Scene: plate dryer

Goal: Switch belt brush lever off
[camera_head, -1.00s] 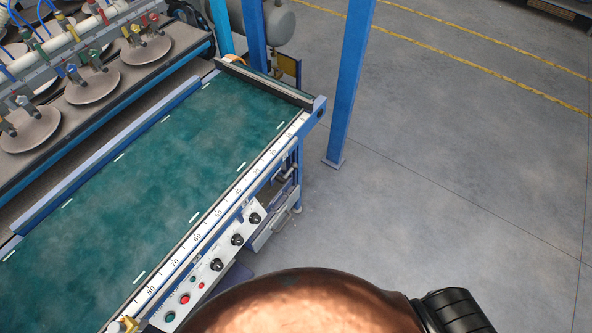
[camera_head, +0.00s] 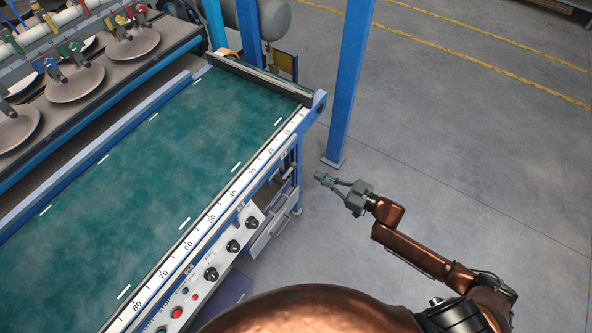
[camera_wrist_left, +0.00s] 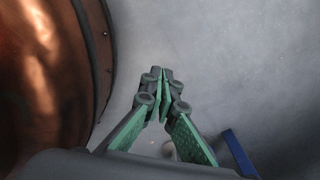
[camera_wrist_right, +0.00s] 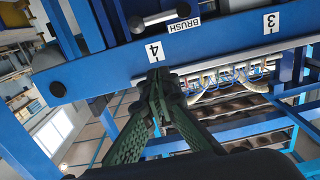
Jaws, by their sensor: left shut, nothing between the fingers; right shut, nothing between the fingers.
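In the right wrist view, a short metal lever (camera_wrist_right: 160,17) sticks out on a blue rail beside a white BRUSH label (camera_wrist_right: 184,26). A label marked 4 (camera_wrist_right: 154,51) sits below it on the rail. My right gripper (camera_wrist_right: 163,76) is shut and empty, its tips just below the label 4 in the picture; I cannot tell whether they touch the rail. In the head view, my right gripper (camera_head: 324,178) is to the right of the conveyor's end. The lever cannot be made out there. My left gripper (camera_wrist_left: 163,76) is shut and empty, low beside my copper body.
The green conveyor belt (camera_head: 150,180) runs along the left, with a white scale on its near edge. A control panel (camera_head: 222,260) with black knobs and a red button (camera_head: 177,312) hangs below. A blue post (camera_head: 348,90) stands behind my right gripper. The floor at right is clear.

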